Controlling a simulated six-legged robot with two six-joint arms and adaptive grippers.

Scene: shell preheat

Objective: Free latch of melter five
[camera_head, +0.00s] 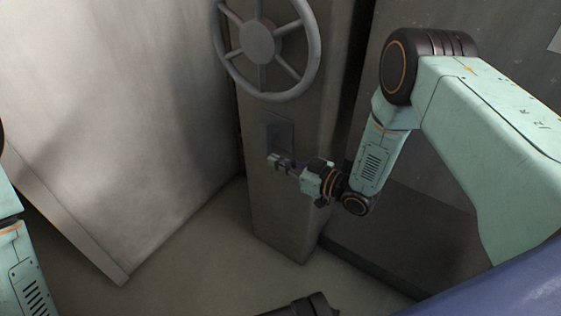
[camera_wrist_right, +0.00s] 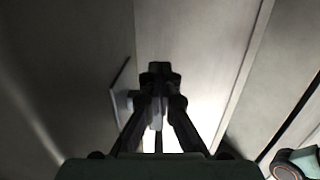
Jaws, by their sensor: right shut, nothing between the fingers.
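A grey pillar (camera_head: 283,205) carries a dark rectangular latch plate (camera_head: 277,132) below a handwheel. My right gripper (camera_head: 279,162) is at the lower end of this plate, shut, with nothing held. In the right wrist view the shut fingertips (camera_wrist_right: 160,74) meet at the middle, and the plate (camera_wrist_right: 122,92) stands edge-on just left of them. A small pale part sits between plate and fingers; I cannot tell whether the fingers touch it. The latch lever itself is not clearly seen behind the gripper.
The grey handwheel (camera_head: 258,42) is on the pillar above the plate. A large pale panel (camera_head: 120,110) fills the left side. A dark wall (camera_head: 490,35) and low dark ledge (camera_head: 400,240) lie to the right. Bare floor (camera_head: 215,265) is in front.

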